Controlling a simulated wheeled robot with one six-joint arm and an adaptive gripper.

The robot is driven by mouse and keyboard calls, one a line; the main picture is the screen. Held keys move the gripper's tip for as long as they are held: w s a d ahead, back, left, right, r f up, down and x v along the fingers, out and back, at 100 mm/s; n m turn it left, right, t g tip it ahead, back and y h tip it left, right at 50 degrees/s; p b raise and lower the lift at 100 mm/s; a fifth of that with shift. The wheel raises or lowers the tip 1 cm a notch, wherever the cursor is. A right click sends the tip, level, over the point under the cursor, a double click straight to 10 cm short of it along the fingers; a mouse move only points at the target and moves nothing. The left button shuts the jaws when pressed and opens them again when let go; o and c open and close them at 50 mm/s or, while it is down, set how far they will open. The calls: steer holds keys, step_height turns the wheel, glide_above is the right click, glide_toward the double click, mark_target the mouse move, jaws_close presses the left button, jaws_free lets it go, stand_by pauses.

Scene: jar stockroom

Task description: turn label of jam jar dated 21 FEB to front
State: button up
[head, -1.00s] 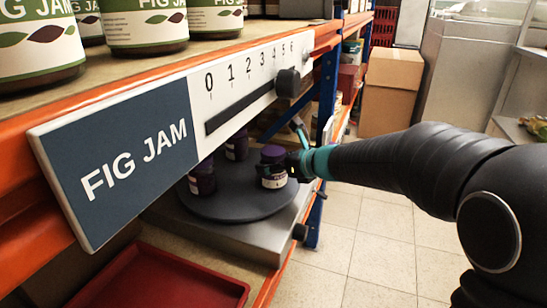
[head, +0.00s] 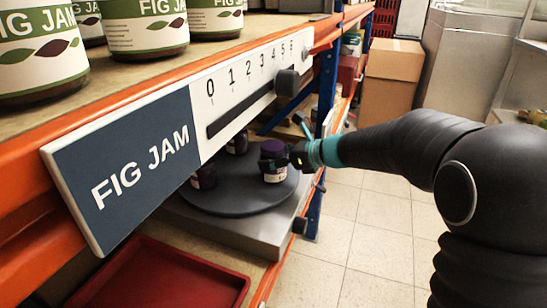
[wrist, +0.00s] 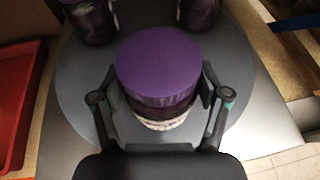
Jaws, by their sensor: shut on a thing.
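A purple-lidded jam jar (head: 273,160) stands upright on the near right part of a grey turntable (head: 228,204) on the lower shelf. My gripper (head: 282,160) is shut on this jar from the right. In the wrist view the same jar (wrist: 160,68) sits between my gripper's fingers (wrist: 160,112), one on each side. A pale label band shows low on it, but its date is too small to read. Two more purple-lidded jars stand on the turntable, one at the left (head: 204,174) and one at the back (head: 238,143).
The upper shelf holds fig jam jars (head: 145,25). Its FIG JAM sign with a slider scale (head: 130,180) overhangs the turntable. A red tray (head: 165,275) lies at the near left. A blue post (head: 322,110) stands behind my gripper. The floor (head: 350,240) at right is clear.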

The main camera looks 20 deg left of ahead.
steer(key=shift+f+b, duration=0.15)
steer(key=shift+b, duration=0.25)
stand_by(0.3)
steer(key=o, duration=1.8)
steer(key=shift+f, duration=0.1)
steer(key=v, duration=1.2)
